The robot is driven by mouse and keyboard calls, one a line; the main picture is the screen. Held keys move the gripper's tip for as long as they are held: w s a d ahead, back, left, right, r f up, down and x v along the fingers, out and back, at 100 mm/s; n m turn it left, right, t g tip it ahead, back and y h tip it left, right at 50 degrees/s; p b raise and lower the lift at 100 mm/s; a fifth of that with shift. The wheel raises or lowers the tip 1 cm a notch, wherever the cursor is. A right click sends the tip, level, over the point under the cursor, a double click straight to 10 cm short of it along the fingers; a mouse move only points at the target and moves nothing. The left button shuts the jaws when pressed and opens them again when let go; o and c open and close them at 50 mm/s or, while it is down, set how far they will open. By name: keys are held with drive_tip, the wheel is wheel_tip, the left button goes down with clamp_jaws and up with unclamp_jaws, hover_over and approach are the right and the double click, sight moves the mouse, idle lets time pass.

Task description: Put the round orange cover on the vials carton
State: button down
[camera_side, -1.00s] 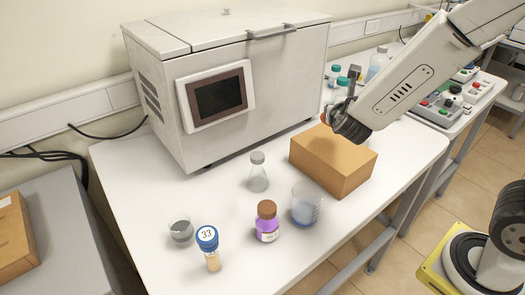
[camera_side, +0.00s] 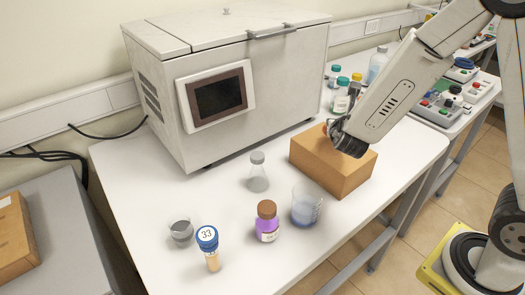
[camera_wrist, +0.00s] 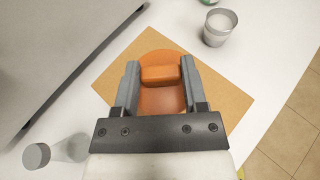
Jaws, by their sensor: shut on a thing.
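My gripper (camera_wrist: 160,84) is shut on the raised handle of the round orange cover (camera_wrist: 158,98) in the wrist view. The cover lies over the middle of the brown vials carton (camera_wrist: 218,88), and carton top shows around it. In the side view my gripper (camera_side: 335,132) is low at the carton's top, and the carton (camera_side: 325,170) stands on the white table. Only a sliver of the orange cover shows there beside the gripper. I cannot tell if the cover touches the carton. Any opening in the carton is hidden.
A glass beaker (camera_side: 305,206), a purple bottle (camera_side: 267,222) and a flask (camera_side: 258,172) stand in front and left of the carton. A large white machine (camera_side: 230,85) stands behind. Bottles with green caps (camera_side: 341,97) stand beyond the carton.

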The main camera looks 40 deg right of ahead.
drive_tip(key=shift+f, duration=1.8)
drive_tip(key=shift+f, duration=0.15)
drive_tip(key=shift+c, duration=0.7)
unclamp_jaws()
drive_tip(key=shift+r, duration=0.2)
drive_tip(key=v, duration=1.2)
drive_tip(key=shift+f, duration=0.15)
drive_tip(key=shift+s, duration=0.1)
